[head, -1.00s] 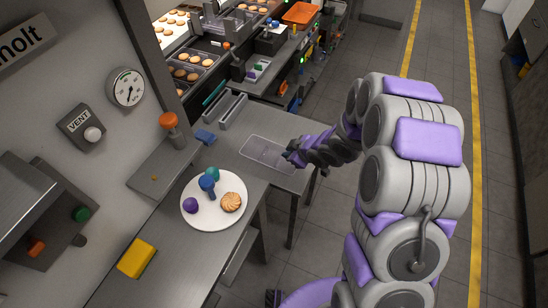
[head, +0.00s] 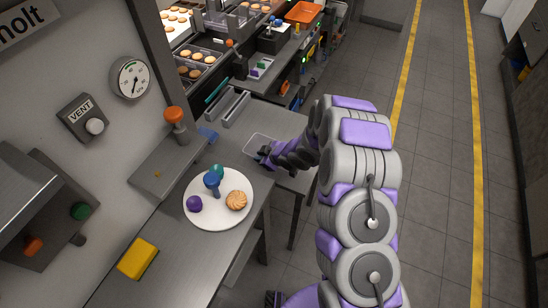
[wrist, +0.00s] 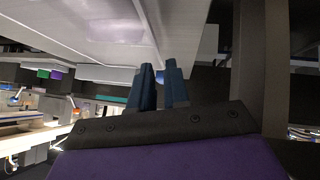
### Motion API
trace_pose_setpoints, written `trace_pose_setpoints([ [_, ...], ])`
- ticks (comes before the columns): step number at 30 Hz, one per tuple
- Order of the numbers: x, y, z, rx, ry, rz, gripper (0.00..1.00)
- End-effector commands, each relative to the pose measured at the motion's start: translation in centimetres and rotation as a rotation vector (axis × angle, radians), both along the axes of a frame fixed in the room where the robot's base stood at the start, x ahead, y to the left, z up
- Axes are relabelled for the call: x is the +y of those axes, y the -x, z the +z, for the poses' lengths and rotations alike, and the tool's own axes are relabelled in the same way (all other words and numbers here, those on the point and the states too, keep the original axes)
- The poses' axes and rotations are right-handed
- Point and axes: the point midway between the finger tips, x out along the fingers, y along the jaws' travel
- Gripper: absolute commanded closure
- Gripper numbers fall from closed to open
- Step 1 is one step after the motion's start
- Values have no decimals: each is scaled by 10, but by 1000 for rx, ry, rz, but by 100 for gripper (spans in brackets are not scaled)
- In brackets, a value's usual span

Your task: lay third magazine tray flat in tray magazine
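A thin-rimmed pale tray outline (head: 252,137) lies on the grey side table in the head view. My gripper (head: 262,156) is at its near edge and hides part of it, and I cannot tell whether they touch. In the wrist view the two dark blue fingers (wrist: 162,84) stand close together with a narrow gap. Their tips are near the edge of a large pale grey surface (wrist: 85,25). I cannot tell whether anything is between them.
A white plate (head: 231,220) with a cookie, a purple ball and blue and green pieces stands on the near counter. A yellow block (head: 137,258) lies nearer. An orange-topped post (head: 175,115) stands left of the side table. Biscuit trays (head: 190,73) are at the back.

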Motion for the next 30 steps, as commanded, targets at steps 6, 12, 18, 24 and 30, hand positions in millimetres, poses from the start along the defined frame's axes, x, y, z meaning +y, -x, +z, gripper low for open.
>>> trace_pose_setpoints([
  [6,3,-6,-10,-1,-5,1,84],
  [12,20,-18,-32,-2,-3,0,84],
  [18,30,-24,-40,-3,-1,1,84],
  [24,30,-24,-39,-3,-1,0,84],
  [30,27,-24,-39,-2,-4,0,100],
])
